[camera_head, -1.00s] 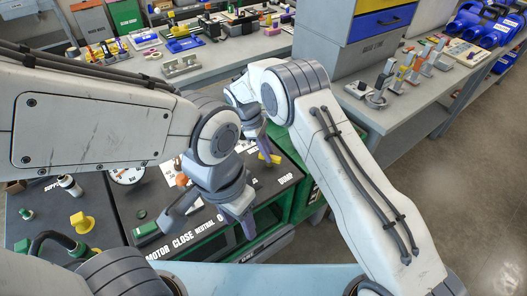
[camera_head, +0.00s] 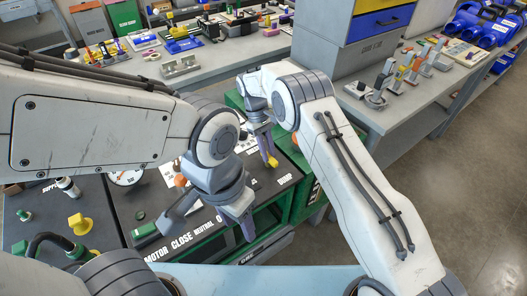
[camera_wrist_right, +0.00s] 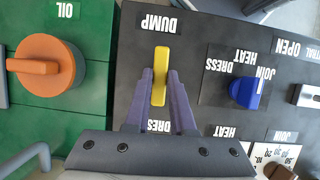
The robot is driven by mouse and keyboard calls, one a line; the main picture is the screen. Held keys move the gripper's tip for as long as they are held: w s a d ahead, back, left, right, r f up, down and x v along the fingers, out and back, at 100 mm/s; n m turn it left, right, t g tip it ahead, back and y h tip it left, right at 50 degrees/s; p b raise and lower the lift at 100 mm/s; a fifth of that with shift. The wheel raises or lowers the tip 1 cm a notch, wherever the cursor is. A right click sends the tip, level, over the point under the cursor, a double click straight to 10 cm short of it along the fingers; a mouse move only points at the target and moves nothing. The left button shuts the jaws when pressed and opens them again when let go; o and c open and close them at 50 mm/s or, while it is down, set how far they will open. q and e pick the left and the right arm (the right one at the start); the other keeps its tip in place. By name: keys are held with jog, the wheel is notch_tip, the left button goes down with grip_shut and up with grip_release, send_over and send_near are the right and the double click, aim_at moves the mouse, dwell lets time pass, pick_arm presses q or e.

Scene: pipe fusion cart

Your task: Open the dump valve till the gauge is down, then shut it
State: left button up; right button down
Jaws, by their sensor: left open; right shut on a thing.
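The dump valve's yellow handle (camera_wrist_right: 160,76) sits beside the DUMP label on the dark panel in the right wrist view. In the head view it shows as a small yellow piece (camera_head: 272,162) at my right gripper's tips. My right gripper (camera_wrist_right: 160,98) is shut on the handle, one finger on each side of it. My left gripper (camera_head: 246,226) is open and empty, low over the panel's front edge. The round white gauge (camera_head: 128,177) is partly hidden behind my left arm, and I cannot read its needle.
An orange OIL knob (camera_wrist_right: 45,65) on green lies left of the handle in the wrist view. A blue knob (camera_wrist_right: 245,92) is to its right. Another yellow valve (camera_head: 80,223) stands at the cart's left. Grey benches stand behind and right.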

jog(key=shift+a, duration=0.15)
jog(key=c, duration=0.8)
grip_release()
pick_arm(q)
jog(key=shift+r, duration=0.1)
pick_arm(e)
jog(key=shift+o, duration=0.2)
jog(key=shift+r, duration=0.1)
